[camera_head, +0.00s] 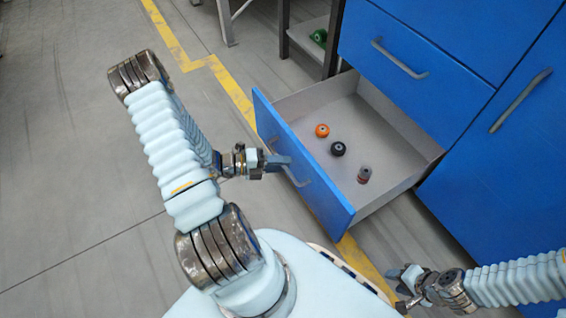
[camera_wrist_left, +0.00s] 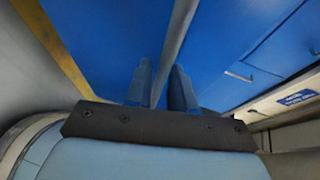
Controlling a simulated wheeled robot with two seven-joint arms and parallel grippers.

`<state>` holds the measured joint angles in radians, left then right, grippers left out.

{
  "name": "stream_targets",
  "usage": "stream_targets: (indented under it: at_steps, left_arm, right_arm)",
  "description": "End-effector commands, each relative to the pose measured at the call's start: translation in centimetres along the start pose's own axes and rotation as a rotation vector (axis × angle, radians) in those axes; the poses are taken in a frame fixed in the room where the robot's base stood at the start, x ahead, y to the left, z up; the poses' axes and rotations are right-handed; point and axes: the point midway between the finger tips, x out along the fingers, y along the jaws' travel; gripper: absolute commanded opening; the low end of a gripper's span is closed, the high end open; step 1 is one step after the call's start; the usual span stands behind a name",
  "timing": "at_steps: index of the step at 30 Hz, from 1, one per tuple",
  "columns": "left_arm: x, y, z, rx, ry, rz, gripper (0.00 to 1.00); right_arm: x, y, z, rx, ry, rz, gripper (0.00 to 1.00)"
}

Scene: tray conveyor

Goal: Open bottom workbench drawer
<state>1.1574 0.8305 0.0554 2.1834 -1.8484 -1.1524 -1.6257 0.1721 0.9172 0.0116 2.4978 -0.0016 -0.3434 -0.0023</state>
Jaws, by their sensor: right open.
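The bottom workbench drawer (camera_head: 308,171) is pulled well out, with its blue front away from the cabinet and its grey inside showing. Its bar handle (camera_head: 292,176) is partly hidden by my left gripper (camera_head: 277,162), which is at the handle. My right gripper (camera_head: 398,288) is open and empty at the lower right, apart from the drawer.
Inside the drawer lie an orange part (camera_head: 322,130), a black part (camera_head: 338,149) and a dark reddish part (camera_head: 364,174). A closed upper drawer (camera_head: 420,45) and a cabinet door (camera_head: 500,150) adjoin it. Green items (camera_head: 319,37) sit on a shelf behind. Floor at left is clear.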

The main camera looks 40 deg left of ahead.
Motion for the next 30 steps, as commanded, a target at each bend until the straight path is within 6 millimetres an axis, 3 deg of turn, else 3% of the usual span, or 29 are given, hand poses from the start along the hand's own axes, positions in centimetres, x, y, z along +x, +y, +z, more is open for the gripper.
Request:
stream_targets:
  at_steps: [15, 21, 30]
  left_arm:
    - [-11.2, 0.0, 0.1, 0.0, -0.004, 0.002, 0.23]
    - [-13.0, 0.0, 0.0, 0.0, -0.002, 0.002, 0.23]
    - [-13.1, 0.0, 0.0, 0.0, -0.001, 0.001, 0.23]
  right_arm:
    - [-0.9, -0.2, -0.1, 0.001, 0.003, 0.002, 0.43]
    - [-0.9, -0.2, -0.1, 0.001, 0.003, 0.002, 0.43]
    - [-0.9, -0.2, -0.1, 0.001, 0.003, 0.002, 0.43]
